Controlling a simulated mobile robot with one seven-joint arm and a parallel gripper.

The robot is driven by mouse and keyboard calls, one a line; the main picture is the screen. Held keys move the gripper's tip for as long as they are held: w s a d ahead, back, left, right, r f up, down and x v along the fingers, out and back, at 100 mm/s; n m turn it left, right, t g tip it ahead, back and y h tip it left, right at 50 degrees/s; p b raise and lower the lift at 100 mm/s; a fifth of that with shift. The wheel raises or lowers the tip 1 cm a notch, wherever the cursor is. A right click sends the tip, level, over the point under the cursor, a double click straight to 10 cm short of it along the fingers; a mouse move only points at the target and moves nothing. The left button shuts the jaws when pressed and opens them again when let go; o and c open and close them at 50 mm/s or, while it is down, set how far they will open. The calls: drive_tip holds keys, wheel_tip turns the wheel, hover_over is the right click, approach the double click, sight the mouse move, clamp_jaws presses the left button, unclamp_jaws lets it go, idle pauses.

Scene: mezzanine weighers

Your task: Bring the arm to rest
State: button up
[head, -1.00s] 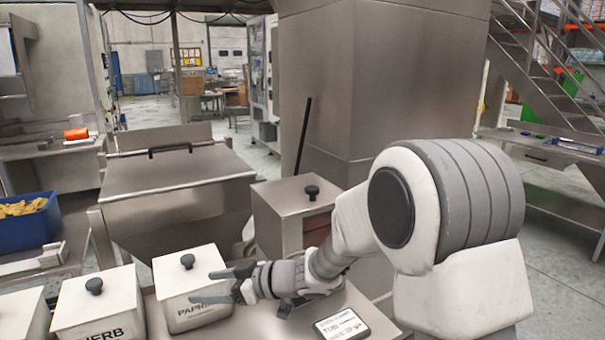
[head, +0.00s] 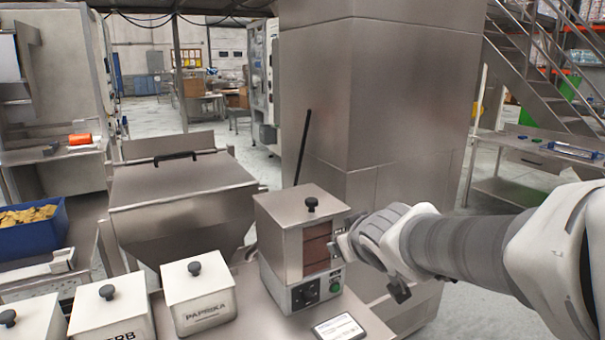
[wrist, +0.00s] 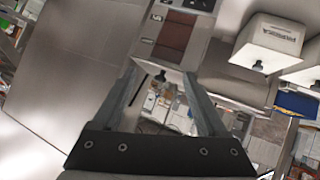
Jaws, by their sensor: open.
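My arm comes in from the right of the head view, and my gripper (head: 372,262) is beside the right side of the steel box with the black knob (head: 278,228). In the wrist view my gripper (wrist: 165,80) has its two fingers spread apart with nothing between them. The steel box's brown front panel (wrist: 173,40) shows ahead of the fingers. In the head view the fingers are partly hidden by the wrist, and I cannot tell whether they touch the box.
White lidded boxes, one marked PAPRIKA (head: 198,297), stand in a row at the front left. A small display card (head: 340,328) lies on the bench. A large steel column (head: 390,130) stands behind. A blue crate (head: 35,230) is at far left.

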drive_tip(key=s+d+m+g+p, duration=0.1)
drive_tip(key=s+d+m+g, duration=0.1)
drive_tip(key=s, duration=0.9)
drive_tip(key=s+d+m+g+p, duration=0.2)
drive_tip(key=s+d+g, duration=0.1)
drive_tip(key=s, duration=0.9)
drive_tip(key=shift+m+g+h, duration=0.4)
